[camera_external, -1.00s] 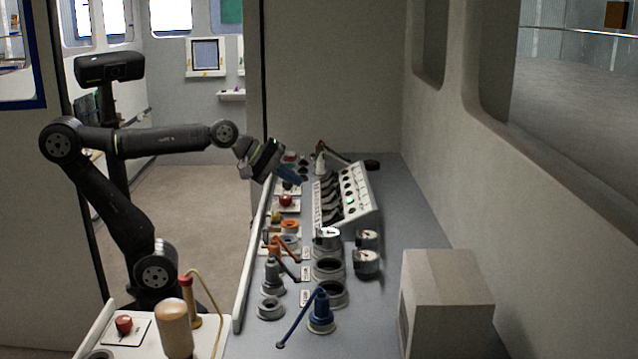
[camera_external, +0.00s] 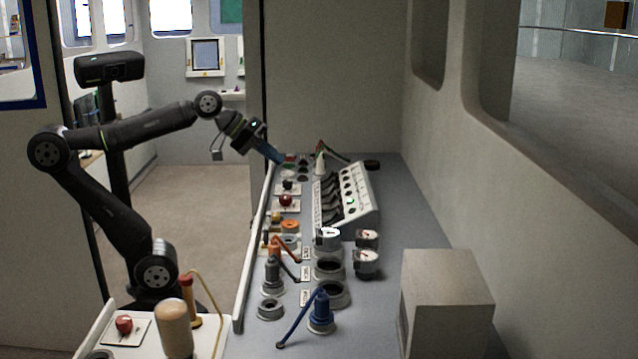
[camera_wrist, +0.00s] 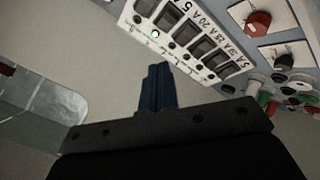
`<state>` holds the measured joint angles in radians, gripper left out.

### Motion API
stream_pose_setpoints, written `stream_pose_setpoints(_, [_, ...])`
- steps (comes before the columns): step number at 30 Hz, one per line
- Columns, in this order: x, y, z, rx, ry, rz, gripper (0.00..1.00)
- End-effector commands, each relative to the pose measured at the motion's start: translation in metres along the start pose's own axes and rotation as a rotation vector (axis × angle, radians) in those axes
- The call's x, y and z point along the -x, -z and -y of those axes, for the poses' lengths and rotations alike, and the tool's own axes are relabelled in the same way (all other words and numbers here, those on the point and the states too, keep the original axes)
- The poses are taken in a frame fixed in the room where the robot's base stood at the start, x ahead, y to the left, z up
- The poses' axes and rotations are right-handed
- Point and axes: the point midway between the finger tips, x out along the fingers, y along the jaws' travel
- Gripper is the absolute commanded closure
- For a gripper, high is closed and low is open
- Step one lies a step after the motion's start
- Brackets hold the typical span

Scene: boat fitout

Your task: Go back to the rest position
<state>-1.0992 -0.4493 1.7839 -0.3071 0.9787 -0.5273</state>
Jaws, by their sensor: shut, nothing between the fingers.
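My gripper (camera_external: 277,157) is at the far left part of the console in the outside view, above its left edge. Its blue fingers (camera_wrist: 157,88) are pressed together in the wrist view, with nothing held between them. The fingers are clear of the console (camera_external: 398,215) as far as I can tell. The arm is raised and bent, with the fingers tilted down to the right.
The sloped switch panel (camera_external: 343,195) has a lit green light and also shows in the wrist view (camera_wrist: 180,42). Red knobs (camera_external: 286,201), a blue-handled valve (camera_external: 320,312), gauges (camera_external: 366,262) and a grey box (camera_external: 447,300) stand on the console. Free air lies left of it.

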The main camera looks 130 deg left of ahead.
Motion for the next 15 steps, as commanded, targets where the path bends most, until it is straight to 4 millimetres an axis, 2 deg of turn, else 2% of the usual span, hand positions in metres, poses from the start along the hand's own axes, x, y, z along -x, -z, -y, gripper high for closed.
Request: stream_pose_setpoints(15, [0.027,0.007,-0.008,-0.452,0.046,0.05,1.0])
